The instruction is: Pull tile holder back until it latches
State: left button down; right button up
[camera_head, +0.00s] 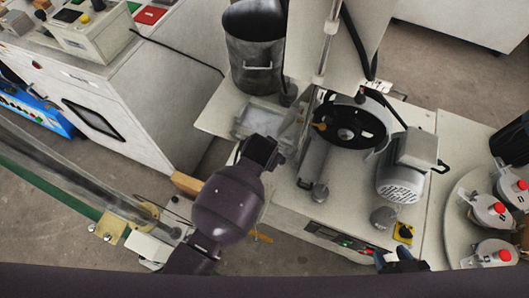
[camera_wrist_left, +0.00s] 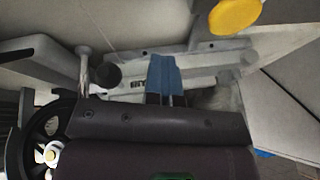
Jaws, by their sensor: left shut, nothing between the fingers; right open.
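The tile holder seems to be the pale metal carriage (camera_head: 292,133) left of the black wheel (camera_head: 350,125) on the bench machine; its outline is partly hidden by my left arm. In the left wrist view, a pale metal bar (camera_wrist_left: 205,62) lies behind the fingers. My left gripper (camera_wrist_left: 163,60) has its blue fingers shut together with nothing between them, in front of this bar; I cannot tell if they touch it. In the head view, its fingers are hidden beyond the dark wrist. My right gripper (camera_head: 400,258) is open and empty at the machine's front edge.
A metal bucket (camera_head: 255,62) stands behind the carriage. A grey motor (camera_head: 404,170) sits right of the wheel. A round table (camera_head: 460,215) with red-topped devices is at the right. Open floor shows at the left.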

dwell(0.3)
pick_arm(q)
jog(key=c, duration=0.9)
grip_release()
